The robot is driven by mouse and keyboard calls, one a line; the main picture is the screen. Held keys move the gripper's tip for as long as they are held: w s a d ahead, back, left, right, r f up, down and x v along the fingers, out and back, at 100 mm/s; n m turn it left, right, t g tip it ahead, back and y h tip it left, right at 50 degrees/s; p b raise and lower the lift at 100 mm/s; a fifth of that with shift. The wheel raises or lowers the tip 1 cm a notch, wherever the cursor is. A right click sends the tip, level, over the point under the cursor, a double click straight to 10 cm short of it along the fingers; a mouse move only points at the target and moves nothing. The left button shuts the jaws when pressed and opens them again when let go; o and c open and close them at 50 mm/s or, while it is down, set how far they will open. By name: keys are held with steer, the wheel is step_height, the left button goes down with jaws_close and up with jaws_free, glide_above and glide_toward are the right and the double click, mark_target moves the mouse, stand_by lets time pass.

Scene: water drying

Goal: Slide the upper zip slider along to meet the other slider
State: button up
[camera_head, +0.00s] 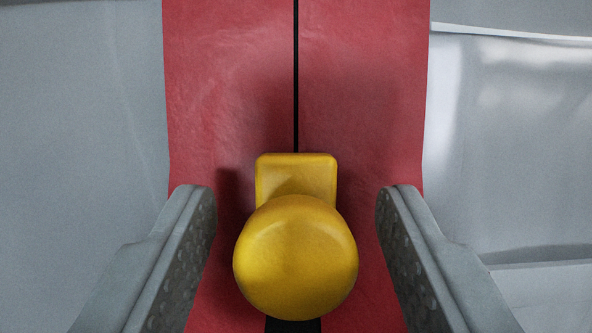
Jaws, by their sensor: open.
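A yellow zip slider (296,178) with a large round knob (296,258) sits on a red strip (228,90). A thin black zip line (296,75) runs up from the slider to the top of the picture. Below the knob a wider dark gap (293,325) shows. My gripper (296,215) is open, with one grey finger on each side of the knob. Both fingers stand apart from the knob. Only one slider is in view, and I cannot tell from this picture which of the two it is.
Grey-white surfaces lie to the left (80,120) and right (520,150) of the red strip. The right one has a pale edge near the top and a ledge lower down. The strip above the slider is clear.

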steer(key=shift+w+r, duration=0.2)
steer(key=shift+w, duration=0.25)
steer(key=shift+c, duration=0.4)
jaws_close()
step_height(320, 180, down, 51)
steer(key=shift+r, duration=0.2)
steer(key=shift+o, duration=0.4)
jaws_free()
steer(key=shift+s, duration=0.1)
steer(key=v, duration=1.7)
steer(key=shift+f, duration=0.15)
